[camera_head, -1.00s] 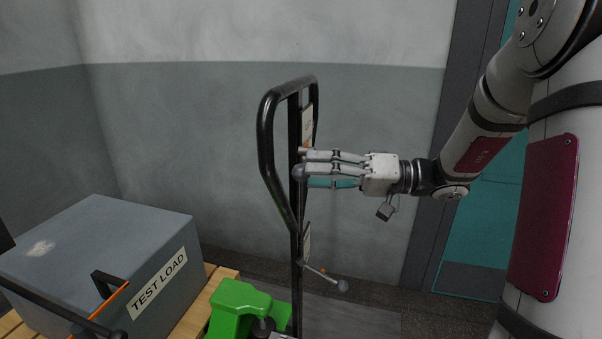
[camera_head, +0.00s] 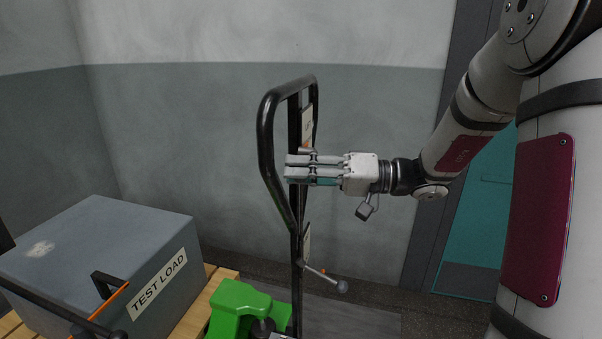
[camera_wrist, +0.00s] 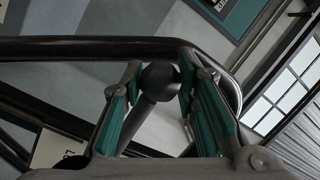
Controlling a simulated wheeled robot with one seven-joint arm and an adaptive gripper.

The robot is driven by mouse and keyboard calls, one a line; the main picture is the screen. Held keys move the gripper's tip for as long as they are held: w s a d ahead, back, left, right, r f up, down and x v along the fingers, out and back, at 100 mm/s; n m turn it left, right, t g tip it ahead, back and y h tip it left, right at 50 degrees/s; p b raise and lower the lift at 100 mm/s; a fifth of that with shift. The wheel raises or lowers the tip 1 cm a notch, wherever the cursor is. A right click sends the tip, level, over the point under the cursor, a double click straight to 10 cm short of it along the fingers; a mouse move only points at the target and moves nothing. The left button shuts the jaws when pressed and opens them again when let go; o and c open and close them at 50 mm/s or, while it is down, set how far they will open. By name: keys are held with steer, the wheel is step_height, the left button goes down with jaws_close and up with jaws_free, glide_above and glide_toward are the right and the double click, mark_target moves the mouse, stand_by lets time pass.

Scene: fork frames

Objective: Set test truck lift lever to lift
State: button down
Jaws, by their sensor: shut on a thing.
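The truck's black looped handle (camera_head: 267,150) stands upright in the middle of the head view. The lift lever's round dark knob (camera_wrist: 159,82) shows in the wrist view between my two finger pads, on a dark rod (camera_wrist: 137,122). My gripper (camera_head: 289,169) reaches in from the right and is shut on the lever knob, beside the handle loop. In the head view the fingers hide the knob. The handle's bar (camera_wrist: 90,47) runs across the wrist view just beyond the fingertips. A label plate (camera_head: 307,124) on the handle is too small to read.
A lower rod with a ball end (camera_head: 342,286) juts right from the handle post. The green truck body (camera_head: 237,303) is below. A grey box marked TEST LOAD (camera_head: 95,245) sits on a wooden pallet (camera_head: 213,291) at left. Behind is a bare wall (camera_head: 370,130).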

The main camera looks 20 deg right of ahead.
mark_target(283, 191)
steer(key=shift+w+d+f+n+b, duration=0.15)
steer(key=shift+f+n+b, duration=0.45)
steer(key=shift+b, duration=0.85)
steer(key=shift+w+d+f+n+b, duration=0.1)
steer(key=shift+f+n+b, duration=0.5)
steer(key=shift+b, duration=0.8)
steer(key=f+n+b, duration=0.1)
steer(key=b, duration=0.2)
steer(key=f+n+h+b, duration=0.1)
steer(key=b, duration=0.2)
steer(key=shift+w+d, duration=0.15)
steer(key=shift+w, duration=0.15)
steer(key=shift+b, duration=0.3)
steer(key=c, duration=1.1)
jaws_free()
steer(key=shift+f, duration=0.15)
steer(key=v, duration=1.2)
